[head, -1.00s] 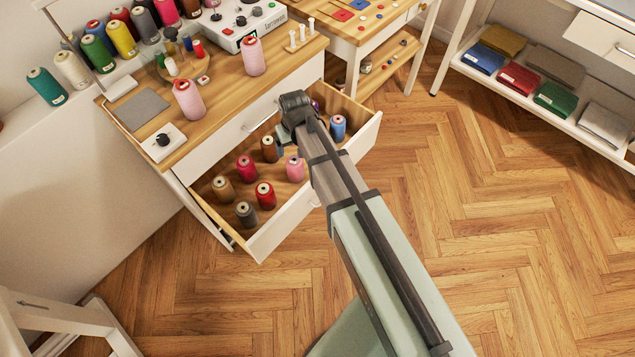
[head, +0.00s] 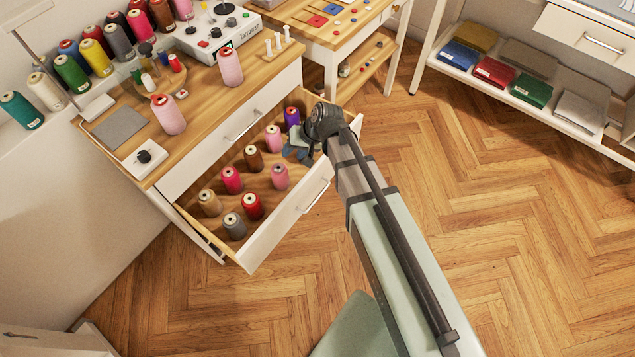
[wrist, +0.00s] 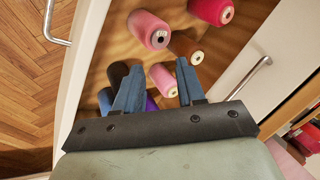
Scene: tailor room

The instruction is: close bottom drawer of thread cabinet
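The thread cabinet (head: 180,180) is white with a wooden top. Its bottom drawer (head: 290,226) is pulled out, with a silver handle (head: 314,197) on its white front; the handle also shows in the wrist view (wrist: 56,22). Several thread spools stand inside, including a red spool (head: 251,207) and a pink spool (head: 280,176). My gripper (head: 299,151) is over the drawer's right part, inside the front panel. In the wrist view my gripper (wrist: 158,85) has its blue fingers apart, pointing into the drawer, with a pink spool (wrist: 163,80) seen between them. Contact cannot be told.
The upper drawer (head: 225,140) is shut. Spools and a sewing device (head: 213,32) stand on the cabinet top. A small table (head: 345,40) stands beyond, and a cloth shelf (head: 520,95) at right. The wooden floor (head: 470,220) before the drawer is clear.

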